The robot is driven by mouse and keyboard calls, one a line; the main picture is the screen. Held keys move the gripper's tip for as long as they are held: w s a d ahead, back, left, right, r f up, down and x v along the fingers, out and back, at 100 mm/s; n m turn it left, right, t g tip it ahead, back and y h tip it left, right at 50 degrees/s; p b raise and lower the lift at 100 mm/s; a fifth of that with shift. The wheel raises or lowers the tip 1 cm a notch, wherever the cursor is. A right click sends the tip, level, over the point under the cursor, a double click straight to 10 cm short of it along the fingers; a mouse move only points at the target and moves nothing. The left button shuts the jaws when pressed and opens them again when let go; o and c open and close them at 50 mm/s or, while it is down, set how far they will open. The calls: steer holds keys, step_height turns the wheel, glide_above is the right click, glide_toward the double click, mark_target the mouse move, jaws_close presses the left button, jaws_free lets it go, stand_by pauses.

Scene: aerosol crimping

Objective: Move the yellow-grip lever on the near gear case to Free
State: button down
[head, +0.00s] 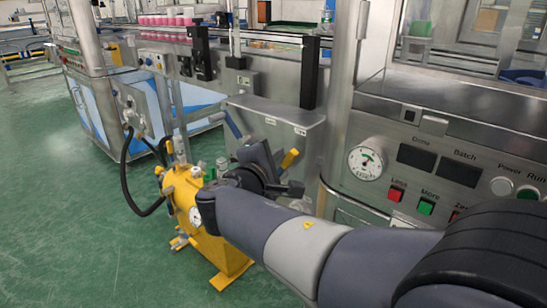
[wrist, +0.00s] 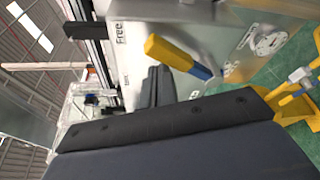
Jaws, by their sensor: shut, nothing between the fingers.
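The near gear case (head: 275,108) is a grey metal box left of the control panel, partly hidden by my arm. Its yellow-grip lever (head: 291,158) sticks out just right of my gripper (head: 264,165). In the wrist view the lever's yellow grip (wrist: 168,53) joins a blue piece (wrist: 202,72) and slants across the case face. The word "Free" (wrist: 120,33) is printed left of the grip. A second label below it is too small to read surely. My gripper (wrist: 158,72) is shut and empty, beside the grip. I cannot tell whether they touch.
A blue-handled lever (head: 233,124) is on the case's left side. A yellow tank (head: 183,195) with a gauge and black hose stands below left. The control panel (head: 440,160) with buttons and a dial is at right. Green floor is clear at left.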

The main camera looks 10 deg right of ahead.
steer(key=shift+s+d+f, duration=0.2)
steer(key=shift+d+f, duration=0.05)
stand_by(0.5)
steer(key=shift+r, duration=0.1)
